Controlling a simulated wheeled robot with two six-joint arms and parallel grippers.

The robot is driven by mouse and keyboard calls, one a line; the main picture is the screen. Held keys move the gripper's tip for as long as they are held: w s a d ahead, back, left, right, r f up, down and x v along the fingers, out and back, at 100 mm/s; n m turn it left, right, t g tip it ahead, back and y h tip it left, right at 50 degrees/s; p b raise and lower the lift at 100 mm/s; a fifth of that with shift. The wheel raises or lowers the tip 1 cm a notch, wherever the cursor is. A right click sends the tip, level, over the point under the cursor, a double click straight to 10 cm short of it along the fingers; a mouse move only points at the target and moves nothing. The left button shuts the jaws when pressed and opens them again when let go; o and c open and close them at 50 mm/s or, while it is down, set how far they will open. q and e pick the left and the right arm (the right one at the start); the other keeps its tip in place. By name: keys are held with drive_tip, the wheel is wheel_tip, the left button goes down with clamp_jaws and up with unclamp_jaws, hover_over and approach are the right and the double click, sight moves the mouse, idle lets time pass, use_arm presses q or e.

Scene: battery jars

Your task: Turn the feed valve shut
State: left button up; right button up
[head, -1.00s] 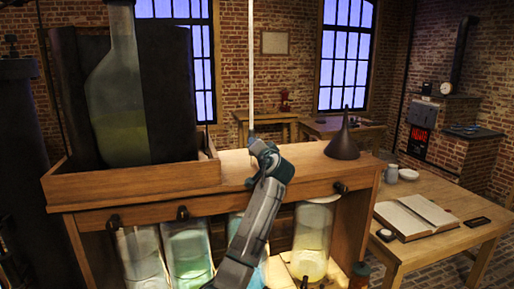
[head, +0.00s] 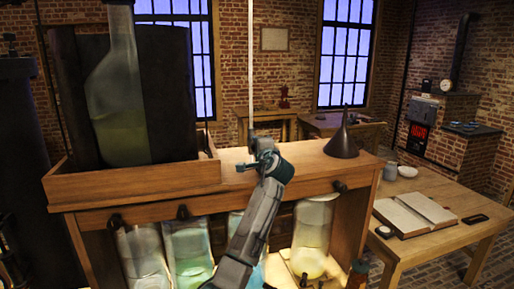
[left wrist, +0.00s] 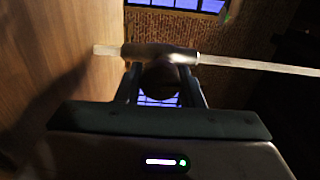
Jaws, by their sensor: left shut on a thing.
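The feed valve (left wrist: 160,52) is a pale metal fitting on a thin upright pipe (head: 250,70) that comes down above the wooden bench. The pipe runs across the left wrist view. My left gripper (head: 258,158) is at the lower end of this pipe, just above the bench top, and hides most of the valve in the head view. In the left wrist view its two fingers (left wrist: 160,88) are on either side of a dark round knob (left wrist: 165,78) in front of the fitting, and are shut on it. My right gripper does not show.
A wooden tray (head: 140,185) on the bench's left holds a large glass flask (head: 118,100). A dark funnel (head: 342,140) stands on the right. Several glass jars, including one at right (head: 312,235), stand below. A table (head: 425,245) with an open book is at right.

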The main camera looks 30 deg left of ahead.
use_arm(q)
drive_tip(key=shift+f, duration=0.1)
idle(0.4)
drive_tip(key=o, duration=0.9)
drive_tip(key=shift+o, duration=0.2)
drive_tip(key=shift+d, duration=0.1)
drive_tip(key=b+v, duration=0.5)
drive_tip(key=v, duration=0.5)
drive_tip(key=shift+s+d+b, duration=0.25)
drive_tip(key=shift+s+b, duration=0.05)
